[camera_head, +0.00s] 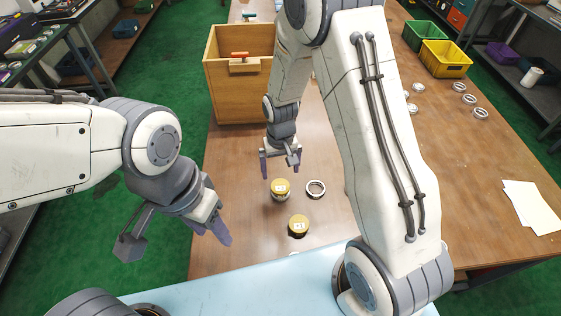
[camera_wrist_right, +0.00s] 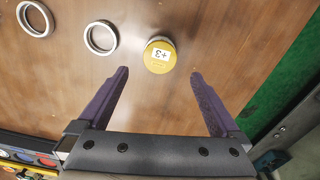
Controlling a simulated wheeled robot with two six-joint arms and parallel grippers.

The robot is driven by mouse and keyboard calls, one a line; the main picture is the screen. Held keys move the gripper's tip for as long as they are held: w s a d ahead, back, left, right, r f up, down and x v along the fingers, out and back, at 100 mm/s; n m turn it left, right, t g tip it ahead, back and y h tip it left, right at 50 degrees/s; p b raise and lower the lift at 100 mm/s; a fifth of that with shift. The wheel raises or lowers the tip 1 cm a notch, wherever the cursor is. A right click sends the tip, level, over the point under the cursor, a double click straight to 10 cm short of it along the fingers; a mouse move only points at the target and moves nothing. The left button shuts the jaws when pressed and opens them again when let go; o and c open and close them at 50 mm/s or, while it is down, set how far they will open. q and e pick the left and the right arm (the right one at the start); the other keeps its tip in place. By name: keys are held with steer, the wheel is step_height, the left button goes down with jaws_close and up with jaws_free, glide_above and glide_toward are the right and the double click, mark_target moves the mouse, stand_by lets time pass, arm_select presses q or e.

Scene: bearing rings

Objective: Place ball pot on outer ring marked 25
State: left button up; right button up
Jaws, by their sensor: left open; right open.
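A yellow ball pot (camera_head: 280,186) with a white label sits on the wooden table, with a silver rim showing beneath it. It also shows in the right wrist view (camera_wrist_right: 160,56), its label reading "+3". A silver ring (camera_head: 316,189) lies flat to the right of the first pot; in the right wrist view two bare rings (camera_wrist_right: 101,38) (camera_wrist_right: 36,19) show. I cannot read a 25 on any ring. My right gripper (camera_head: 281,165) is open and empty, above and just behind the first pot. My left gripper (camera_head: 220,228) is open and empty, at the table's left edge.
A wooden box (camera_head: 226,100) with a red-handled tool stands behind the right gripper. Several rings (camera_head: 460,87) lie at the right, near green (camera_head: 426,36) and yellow (camera_head: 446,58) bins. White paper (camera_head: 531,207) lies at the right edge. My right arm hides the table's middle.

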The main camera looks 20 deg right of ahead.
steer(key=s+a+r+n, duration=0.1)
steer(key=s+a+r, duration=0.2)
steer(key=r, duration=0.3)
steer(key=s+a+r+n, duration=0.1)
steer(key=s+a+r, duration=0.2)
steer(key=r, duration=0.3)
steer(key=s+a+r+n, duration=0.1)
steer(key=s+r+n, duration=0.1)
steer(key=s, duration=0.6)
steer(key=s+a+r+n+y, duration=0.1)
steer(key=s+r+n, duration=0.2)
steer(key=s, duration=0.5)
steer(key=shift+s+a+r+n, duration=0.15)
steer(key=shift+s+r+n, duration=0.2)
steer(key=shift+r, duration=0.4)
